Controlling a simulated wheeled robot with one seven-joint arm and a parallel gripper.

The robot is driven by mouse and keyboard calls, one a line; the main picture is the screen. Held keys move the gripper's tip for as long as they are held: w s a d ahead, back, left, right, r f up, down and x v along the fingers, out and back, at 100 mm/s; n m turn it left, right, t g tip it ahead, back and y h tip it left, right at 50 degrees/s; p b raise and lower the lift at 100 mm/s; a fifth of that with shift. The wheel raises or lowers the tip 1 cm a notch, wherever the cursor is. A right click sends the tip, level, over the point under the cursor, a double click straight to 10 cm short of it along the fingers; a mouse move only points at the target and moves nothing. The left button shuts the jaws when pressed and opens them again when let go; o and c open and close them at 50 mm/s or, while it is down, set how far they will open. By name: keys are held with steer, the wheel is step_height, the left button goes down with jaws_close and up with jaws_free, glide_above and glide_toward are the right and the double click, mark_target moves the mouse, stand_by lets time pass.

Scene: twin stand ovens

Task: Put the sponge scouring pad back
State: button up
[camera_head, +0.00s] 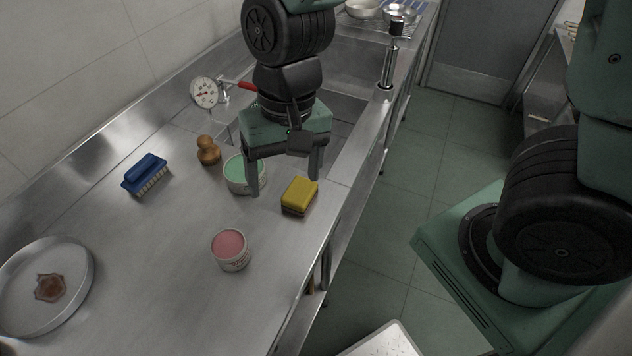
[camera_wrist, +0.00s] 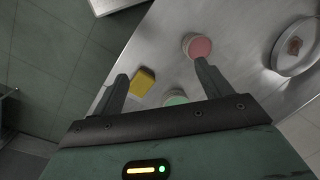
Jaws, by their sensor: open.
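The sponge scouring pad (camera_head: 299,194) is a yellow block with a darker underside. It lies on the steel counter (camera_head: 165,255) near its front edge, between the green tub and that edge. My gripper (camera_head: 284,182) is open and empty, pointing down above the counter close to the sponge. In the wrist view the sponge (camera_wrist: 142,82) shows between the two fingers (camera_wrist: 162,72), nearer the left one. I cannot tell exactly how high the fingertips are above it. No contact with the sponge is visible.
A green-topped tub (camera_head: 236,176) stands beside the left finger. A pink-topped tub (camera_head: 230,250), wooden knob tool (camera_head: 208,150), blue brush (camera_head: 145,174), dial gauge (camera_head: 204,93) and round pan (camera_head: 75,305) are also on the counter. A sink (camera_head: 345,108) and tap (camera_head: 389,65) lie behind.

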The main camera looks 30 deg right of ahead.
steer(key=s+r+n+h, duration=0.1)
steer(key=s+r+n, duration=0.3)
steer(key=s+n, duration=0.4)
steer(key=shift+s+d+r+t, duration=0.3)
steer(key=shift+s+d+t, duration=0.05)
steer(key=shift+d+t, duration=0.05)
